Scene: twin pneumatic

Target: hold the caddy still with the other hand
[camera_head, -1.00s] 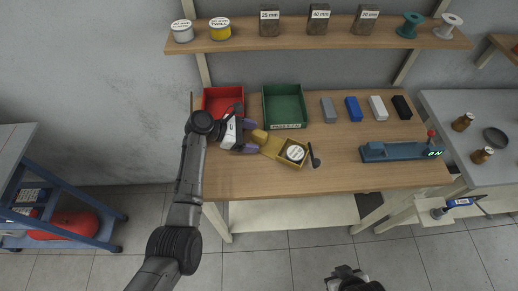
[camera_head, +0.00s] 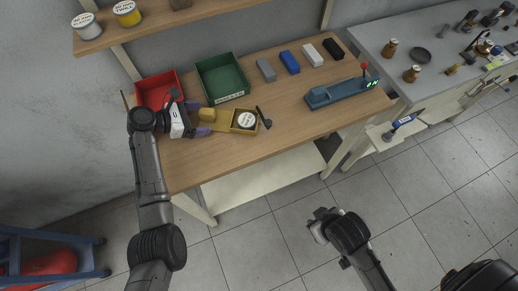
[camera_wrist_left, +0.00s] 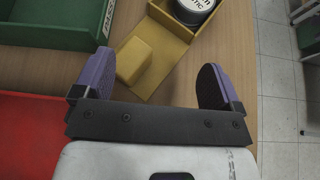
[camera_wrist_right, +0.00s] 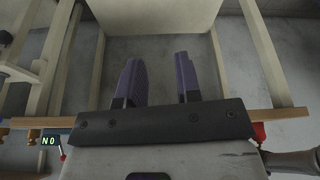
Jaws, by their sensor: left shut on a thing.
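The yellow caddy (camera_head: 221,120) lies on the wooden table, with a raised block (camera_head: 207,114) at one end and a square compartment at the other. A white-lidded tin (camera_head: 246,120) sits in the compartment. My left gripper (camera_head: 200,123) is at the block end, shut on the caddy. In the left wrist view its purple fingers lie on either side of the caddy (camera_wrist_left: 178,50), and the block is near the left finger. The exact contact is hard to see. My right gripper (camera_head: 320,222) hangs over the floor in front of the table. Its fingers (camera_wrist_right: 160,80) are apart and empty.
A red bin (camera_head: 158,88) and a green bin (camera_head: 222,78) stand behind the caddy. A dark, thin-handled tool (camera_head: 264,119) lies right beside it. Several coloured blocks (camera_head: 290,62) and a blue lever device (camera_head: 338,93) stand to the right. The table's front right is clear.

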